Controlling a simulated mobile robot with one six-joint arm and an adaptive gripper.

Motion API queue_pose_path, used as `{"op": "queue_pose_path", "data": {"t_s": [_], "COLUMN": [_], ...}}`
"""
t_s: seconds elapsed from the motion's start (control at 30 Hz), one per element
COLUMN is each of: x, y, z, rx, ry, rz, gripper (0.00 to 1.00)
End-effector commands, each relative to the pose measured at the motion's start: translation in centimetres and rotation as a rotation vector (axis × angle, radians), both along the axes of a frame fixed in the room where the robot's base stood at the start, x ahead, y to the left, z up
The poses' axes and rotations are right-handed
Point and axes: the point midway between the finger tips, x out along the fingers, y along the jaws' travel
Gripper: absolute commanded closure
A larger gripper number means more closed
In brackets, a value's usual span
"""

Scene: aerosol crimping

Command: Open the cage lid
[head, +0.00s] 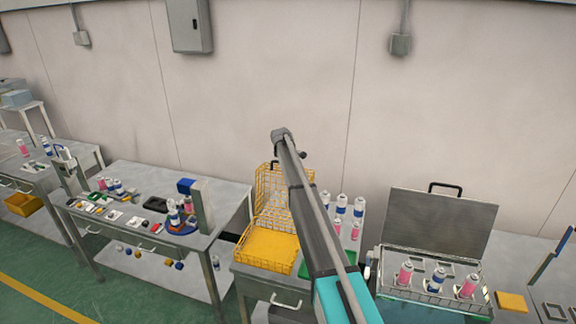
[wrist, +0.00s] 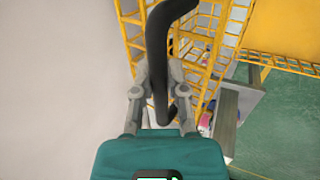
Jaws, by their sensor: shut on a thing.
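In the wrist view, yellow lid bars (wrist: 205,50) run close behind a black bent handle (wrist: 157,55). My gripper (wrist: 162,95) is shut on that handle, with one finger on each side. In the head view my gripper is hidden behind my arm.
Cans (head: 357,207) and a green mat (head: 313,264) are right of the cage. Farther right stands a wire basket (head: 420,295) holding cans, its grey lid (head: 440,222) raised. A cluttered table (head: 150,182) is at left. The wall (head: 260,80) is behind.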

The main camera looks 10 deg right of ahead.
Motion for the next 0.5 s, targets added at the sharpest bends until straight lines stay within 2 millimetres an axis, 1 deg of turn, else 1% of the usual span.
{"op": "queue_pose_path", "data": {"t_s": [0.03,0.3,0.33,0.5], "x": [0.2,0.3,0.3,0.3], "y": [0.3,-0.2,-0.2,-0.7], "z": [0.0,0.1,0.1,0.1], "rx": [0.004,0.007,0.006,0.006], "ry": [-0.004,-0.008,-0.007,-0.006], "rz": [0.005,0.000,-0.001,-0.005], "gripper": [1.00,1.00,0.76,0.46]}}
